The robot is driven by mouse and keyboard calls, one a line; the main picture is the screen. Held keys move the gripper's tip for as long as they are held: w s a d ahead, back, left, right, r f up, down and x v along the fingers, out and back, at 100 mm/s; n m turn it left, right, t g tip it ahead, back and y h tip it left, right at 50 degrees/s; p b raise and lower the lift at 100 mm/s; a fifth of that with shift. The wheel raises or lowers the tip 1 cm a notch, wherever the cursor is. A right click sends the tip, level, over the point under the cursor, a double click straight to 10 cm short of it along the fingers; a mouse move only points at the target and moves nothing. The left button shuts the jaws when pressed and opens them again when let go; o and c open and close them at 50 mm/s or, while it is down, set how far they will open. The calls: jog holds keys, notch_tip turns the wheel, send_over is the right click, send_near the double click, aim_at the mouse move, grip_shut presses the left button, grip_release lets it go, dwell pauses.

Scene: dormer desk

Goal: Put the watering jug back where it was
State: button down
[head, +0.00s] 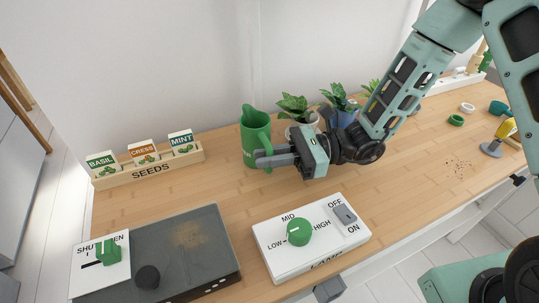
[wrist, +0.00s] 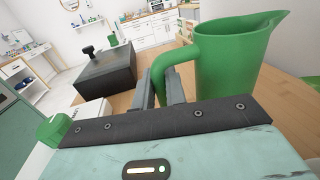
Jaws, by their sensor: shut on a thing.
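The green watering jug (head: 253,128) stands upright at the back of the wooden desk, near the wall, in the head view. It also fills the upper right of the wrist view (wrist: 232,62), with its handle (wrist: 166,66) toward my gripper. My gripper (head: 262,159) reaches in from the right and is shut on the jug's handle. In the wrist view the two fingers (wrist: 161,88) lie on either side of the handle. Whether the jug's base touches the desk is hard to tell.
A seed rack (head: 150,170) with several packets stands left of the jug. Potted plants (head: 297,112) stand close on its right, partly behind my gripper. A white lamp panel (head: 311,237) and a dark box (head: 205,252) with a green knob lie in front. Bare desk (head: 220,185) lies between them.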

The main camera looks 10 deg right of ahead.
jog(key=c, duration=1.4)
grip_release()
jog(key=shift+c, duration=0.2)
